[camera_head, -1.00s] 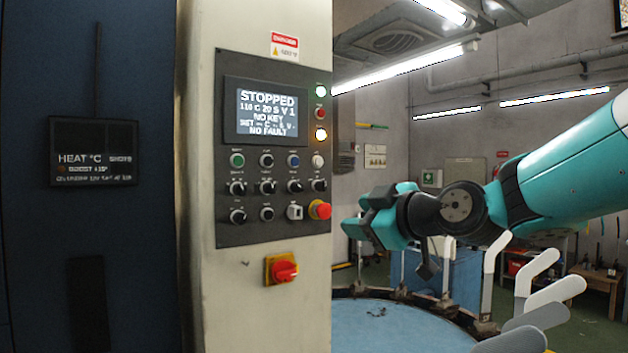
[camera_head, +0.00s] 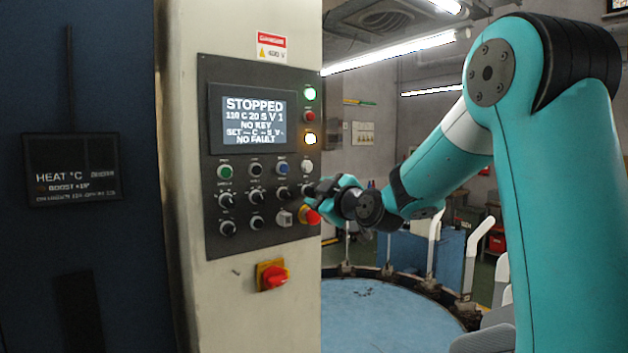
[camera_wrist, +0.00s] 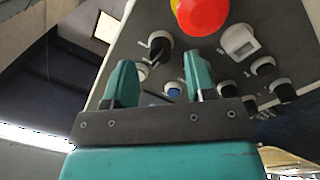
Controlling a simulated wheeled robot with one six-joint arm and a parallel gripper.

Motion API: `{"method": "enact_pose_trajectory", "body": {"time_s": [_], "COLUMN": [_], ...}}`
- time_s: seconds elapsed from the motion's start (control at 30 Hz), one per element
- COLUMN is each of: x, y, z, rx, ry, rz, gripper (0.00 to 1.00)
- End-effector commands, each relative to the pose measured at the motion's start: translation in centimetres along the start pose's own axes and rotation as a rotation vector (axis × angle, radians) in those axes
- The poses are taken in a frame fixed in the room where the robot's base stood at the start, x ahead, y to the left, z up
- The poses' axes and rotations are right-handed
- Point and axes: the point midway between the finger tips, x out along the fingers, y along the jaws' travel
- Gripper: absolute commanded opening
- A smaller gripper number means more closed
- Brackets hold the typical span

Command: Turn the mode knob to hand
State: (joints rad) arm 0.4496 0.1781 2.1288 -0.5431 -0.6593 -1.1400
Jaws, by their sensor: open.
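The control panel (camera_head: 262,236) carries rows of black knobs with white pointers; their labels are too small to read, so I cannot tell which is the mode knob. My gripper (camera_head: 322,188) is at the panel's right edge, just above the red emergency-stop button (camera_head: 311,215). In the wrist view my gripper (camera_wrist: 158,60) is open and empty. A black knob (camera_wrist: 160,44) shows just beyond the gap between its fingertips, apparently the right-end knob of the upper knob row. The gripper partly hides that end of the row in the head view. Contact cannot be told.
The red emergency-stop (camera_wrist: 202,14) bulges out close to the fingers. A white square switch (camera_head: 284,218) sits left of it. The screen (camera_head: 254,119) reads STOPPED, NO KEY, NO FAULT. A red-and-yellow switch (camera_head: 272,276) projects below the panel. A round blue table (camera_head: 385,315) stands right.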

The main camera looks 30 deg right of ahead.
Motion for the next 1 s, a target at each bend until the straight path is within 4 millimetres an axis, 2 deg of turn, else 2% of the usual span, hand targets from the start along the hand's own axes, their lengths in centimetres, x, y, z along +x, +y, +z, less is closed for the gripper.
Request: {"method": "enact_pose_trajectory", "body": {"time_s": [0.1,0.2,0.5,0.53,0.73,1.0], "x": [1.5,2.2,2.5,2.5,2.4,2.4], "y": [0.1,0.0,-0.1,-0.1,-0.1,-0.4], "z": [-0.2,-0.2,-0.1,-0.1,-0.1,0.0], "rx": [0.002,0.001,0.001,0.001,0.001,-0.016], "ry": [0.001,0.001,0.002,0.002,0.002,0.004], "rz": [-0.003,-0.002,-0.001,-0.001,-0.001,-0.001], "gripper": [0.51,0.51,0.51,0.48,0.02,0.02]}}
